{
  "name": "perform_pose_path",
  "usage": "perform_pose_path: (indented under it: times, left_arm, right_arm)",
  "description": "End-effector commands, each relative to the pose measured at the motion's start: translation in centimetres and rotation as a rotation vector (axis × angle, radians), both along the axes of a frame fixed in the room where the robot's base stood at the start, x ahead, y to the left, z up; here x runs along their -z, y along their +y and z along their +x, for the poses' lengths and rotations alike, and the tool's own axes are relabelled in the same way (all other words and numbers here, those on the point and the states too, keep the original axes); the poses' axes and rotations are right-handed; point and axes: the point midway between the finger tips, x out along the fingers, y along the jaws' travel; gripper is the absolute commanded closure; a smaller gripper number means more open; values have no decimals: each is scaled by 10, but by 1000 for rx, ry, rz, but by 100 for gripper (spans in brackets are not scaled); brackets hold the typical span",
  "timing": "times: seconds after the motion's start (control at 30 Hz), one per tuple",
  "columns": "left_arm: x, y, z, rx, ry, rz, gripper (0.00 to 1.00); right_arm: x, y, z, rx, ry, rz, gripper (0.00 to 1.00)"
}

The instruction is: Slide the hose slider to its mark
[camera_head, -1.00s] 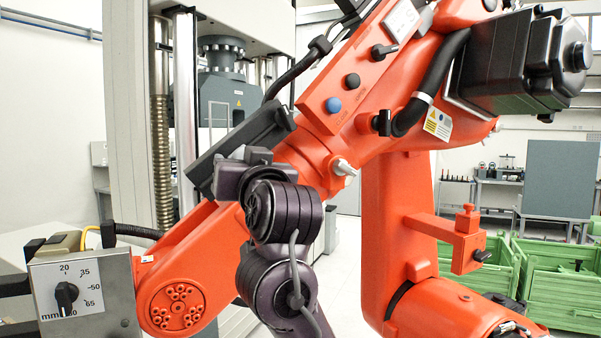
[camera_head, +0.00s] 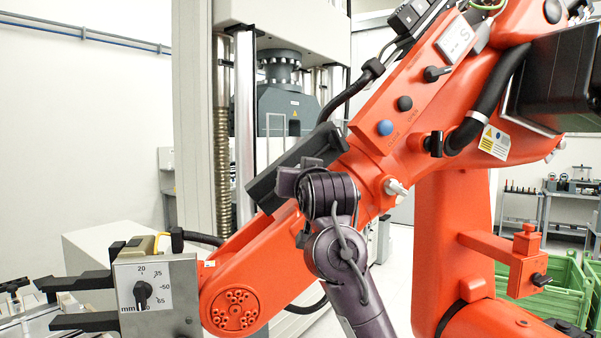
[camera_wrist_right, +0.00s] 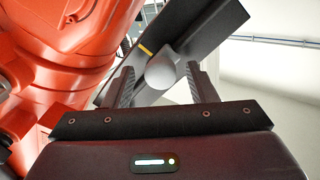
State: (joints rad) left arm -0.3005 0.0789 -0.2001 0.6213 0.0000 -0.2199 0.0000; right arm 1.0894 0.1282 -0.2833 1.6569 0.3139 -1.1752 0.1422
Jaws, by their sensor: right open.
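The dark slide rail (camera_head: 297,166) runs slanted along the orange machine arm in the head view. In the right wrist view the rail (camera_wrist_right: 205,38) crosses the top and carries a yellow mark (camera_wrist_right: 146,48). A grey rounded knob (camera_wrist_right: 161,68), apparently the slider's, stands out from the rail below and right of the yellow mark. My right gripper (camera_wrist_right: 160,80) is open, with one finger on each side of the knob; contact is unclear. In the head view my right gripper (camera_head: 290,180) is at the rail, its fingers mostly hidden. My left gripper is not in view.
The orange arm (camera_head: 405,150) fills the middle, with blue and black buttons, a black hose and a lever beside the rail. A dial box (camera_head: 157,296) with black jaws stands lower left. Green crates (camera_head: 550,290) are at the right. The white wall side at left is open.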

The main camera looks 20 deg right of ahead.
Motion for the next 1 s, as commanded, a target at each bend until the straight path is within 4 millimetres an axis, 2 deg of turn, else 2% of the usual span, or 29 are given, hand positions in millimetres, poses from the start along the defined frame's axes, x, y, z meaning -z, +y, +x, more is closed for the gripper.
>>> perform_pose_path:
  times: [0.17, 0.57, 0.93, 0.97, 1.0]
  left_arm:
    - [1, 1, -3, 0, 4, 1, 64]
    - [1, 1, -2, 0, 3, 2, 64]
    - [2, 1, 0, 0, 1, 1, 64]
    - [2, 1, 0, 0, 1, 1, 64]
    - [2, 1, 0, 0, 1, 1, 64]
  right_arm:
    - [1, 0, 0, 0, 0, 0, 48]
    - [0, 0, 0, 0, 0, 1, 100]
    - [-2, -2, 0, 0, -2, 1, 100]
    - [-2, -2, 0, 0, -2, 1, 67]
    - [-2, -2, 0, 0, -1, 1, 62]
